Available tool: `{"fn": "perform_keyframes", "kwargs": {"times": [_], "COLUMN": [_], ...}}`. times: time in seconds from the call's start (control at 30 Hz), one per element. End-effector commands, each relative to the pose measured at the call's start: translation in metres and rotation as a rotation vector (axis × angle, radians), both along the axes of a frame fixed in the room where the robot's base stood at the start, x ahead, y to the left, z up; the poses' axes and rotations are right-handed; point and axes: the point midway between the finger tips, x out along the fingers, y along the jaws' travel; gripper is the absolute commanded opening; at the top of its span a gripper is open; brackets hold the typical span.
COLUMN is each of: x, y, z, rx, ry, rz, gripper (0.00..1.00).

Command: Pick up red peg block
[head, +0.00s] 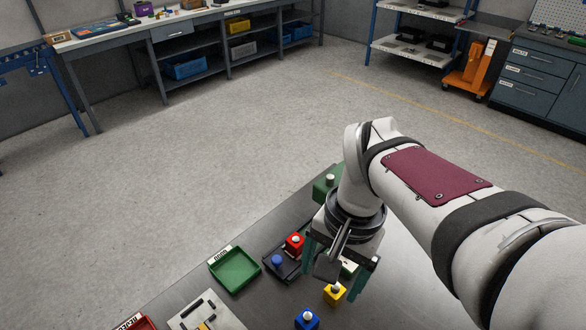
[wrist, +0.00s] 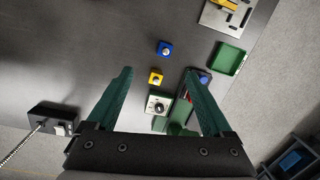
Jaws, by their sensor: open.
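The red peg block (head: 294,243) has a pale peg on top and sits at a dark tray (head: 290,276), beside a blue peg (head: 278,260). In the wrist view only a red sliver (wrist: 188,97) shows, mostly hidden by the right finger. My gripper (head: 333,266) is open with nothing held; the red block lies just left of it in the head view. In the wrist view the two green fingers of my gripper (wrist: 158,72) stand wide apart above the table, with a yellow block (wrist: 155,78) showing between them, lower down.
A blue block (head: 307,320) lies near the yellow one. A green tray (head: 235,270) is left of the dark tray. A green-and-white box with a round knob (wrist: 158,104) is below the yellow block in the wrist view. A black box with a cable (wrist: 52,120) is at left.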

Motion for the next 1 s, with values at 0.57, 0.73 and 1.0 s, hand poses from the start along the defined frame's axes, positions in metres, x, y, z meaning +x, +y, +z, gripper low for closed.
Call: {"fn": "perform_keyframes", "kwargs": {"times": [0.57,0.73,1.0], "x": [0.217,0.217,0.216], "y": [0.048,0.048,0.044], "z": [-0.104,-0.15,-0.193], "rx": [-0.107,-0.105,-0.105], "ry": [-0.006,-0.007,-0.007], "rz": [-0.2,-0.201,-0.201], "gripper": [0.85,0.85,0.85]}}
